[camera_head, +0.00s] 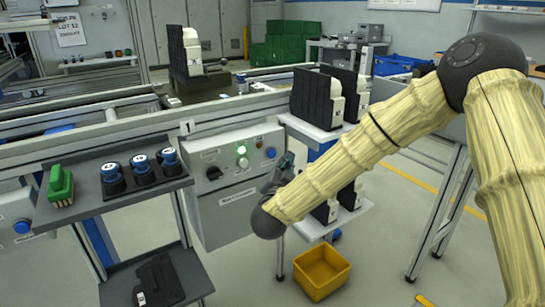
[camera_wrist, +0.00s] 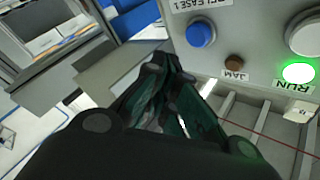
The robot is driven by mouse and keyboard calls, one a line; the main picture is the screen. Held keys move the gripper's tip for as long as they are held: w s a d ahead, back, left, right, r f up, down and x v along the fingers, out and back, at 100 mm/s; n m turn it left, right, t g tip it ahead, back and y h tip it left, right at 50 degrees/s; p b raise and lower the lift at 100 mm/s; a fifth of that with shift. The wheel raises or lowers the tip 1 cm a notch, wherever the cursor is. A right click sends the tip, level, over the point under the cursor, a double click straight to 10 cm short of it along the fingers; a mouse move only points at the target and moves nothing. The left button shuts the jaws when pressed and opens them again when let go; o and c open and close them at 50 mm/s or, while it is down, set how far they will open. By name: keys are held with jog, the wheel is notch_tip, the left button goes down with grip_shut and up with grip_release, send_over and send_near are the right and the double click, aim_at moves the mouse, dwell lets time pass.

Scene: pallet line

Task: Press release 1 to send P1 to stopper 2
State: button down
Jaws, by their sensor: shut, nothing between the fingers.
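The release 1 button (camera_wrist: 201,32) is a blue push button under a partly cut-off "RELEASE 1" label in the wrist view. In the head view a blue button (camera_head: 270,153) shows at the right of the grey control box (camera_head: 226,205). My gripper (camera_wrist: 174,72) is shut and empty, with its tips below and left of the button in the picture, apparently apart from it. In the head view my gripper (camera_head: 286,162) is small and partly hidden by my arm, just right of the box. A black fixture with a white part (camera_head: 185,52) stands on the conveyor behind; no P1 label is readable.
A green RUN lamp (camera_wrist: 298,72) is lit beside a brown JAM lamp (camera_wrist: 235,62). A shelf (camera_head: 325,131) with black-and-white parts stands right of the box. A grey stand (camera_head: 90,208) is at left, and a yellow bin (camera_head: 321,271) is on the floor.

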aim_at(272, 154)
jog(key=shift+w+a, duration=0.8)
jog(key=shift+w, duration=0.25)
jog(key=shift+w, duration=0.1)
dwell(0.8)
jog(key=shift+w+a+p, duration=0.25)
jog(key=shift+p, duration=0.05)
jog(key=shift+w+a, duration=0.25)
jog(key=shift+w, duration=0.1)
dwell(1.0)
jog(key=shift+s+d, duration=0.1)
dwell(0.5)
jog(key=shift+s+d, duration=0.45)
jog(key=shift+s, duration=0.15)
